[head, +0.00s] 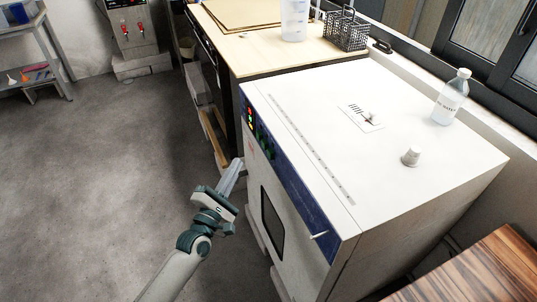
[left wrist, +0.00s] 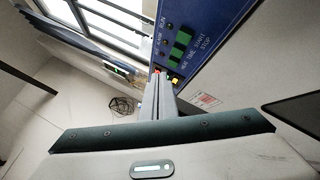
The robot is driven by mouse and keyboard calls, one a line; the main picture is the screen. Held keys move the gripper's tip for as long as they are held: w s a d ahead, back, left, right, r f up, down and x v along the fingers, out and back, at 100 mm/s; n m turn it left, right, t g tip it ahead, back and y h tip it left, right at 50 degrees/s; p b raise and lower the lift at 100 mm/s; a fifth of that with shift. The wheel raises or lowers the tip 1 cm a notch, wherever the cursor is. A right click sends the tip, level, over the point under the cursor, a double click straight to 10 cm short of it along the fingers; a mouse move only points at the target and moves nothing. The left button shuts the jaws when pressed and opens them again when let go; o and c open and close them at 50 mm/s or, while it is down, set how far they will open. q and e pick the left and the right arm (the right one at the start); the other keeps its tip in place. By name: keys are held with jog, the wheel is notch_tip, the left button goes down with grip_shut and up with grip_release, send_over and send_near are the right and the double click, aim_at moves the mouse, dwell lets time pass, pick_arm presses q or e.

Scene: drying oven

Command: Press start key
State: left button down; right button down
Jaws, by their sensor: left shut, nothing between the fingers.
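The drying oven (head: 400,110) is a large white box with a blue control panel (head: 290,185) on its front. Lit red displays and green keys (head: 264,143) sit at the panel's far end. In the left wrist view the blue panel (left wrist: 215,20) shows green keys (left wrist: 181,45), with START and STOP lettering beside them; I cannot tell which key is start. My left gripper (head: 238,165) is shut and empty, in front of the oven beside the panel. In the left wrist view its fingertips (left wrist: 161,76) appear close to small red and yellow spots, partly hiding them; contact cannot be told. My right gripper is out of view.
A bottle (head: 451,96) and a grey knob-like cap (head: 411,156) stand on the oven top. A wooden bench (head: 255,55) with a wire basket (head: 346,30) stands behind. The floor at left is clear.

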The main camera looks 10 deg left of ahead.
pick_arm(q)
jog(key=w+d, duration=0.3)
jog(key=d, duration=0.2)
jog(key=shift+w+d, duration=0.25)
jog(key=shift+w, duration=0.05)
jog(key=shift+w+d+b, duration=0.3)
jog(key=shift+w+d, duration=0.4)
jog(key=shift+d, duration=0.3)
dwell(3.4)
jog(key=shift+s+a, duration=0.15)
jog(key=shift+a, duration=0.05)
jog(key=shift+s+a, duration=0.55)
jog(key=shift+a, duration=0.3)
jog(key=shift+s+a, duration=0.7)
jog(key=shift+a, duration=0.35)
jog(key=shift+s+a, duration=0.7)
jog(key=shift+a, duration=0.3)
jog(key=shift+f, duration=0.1)
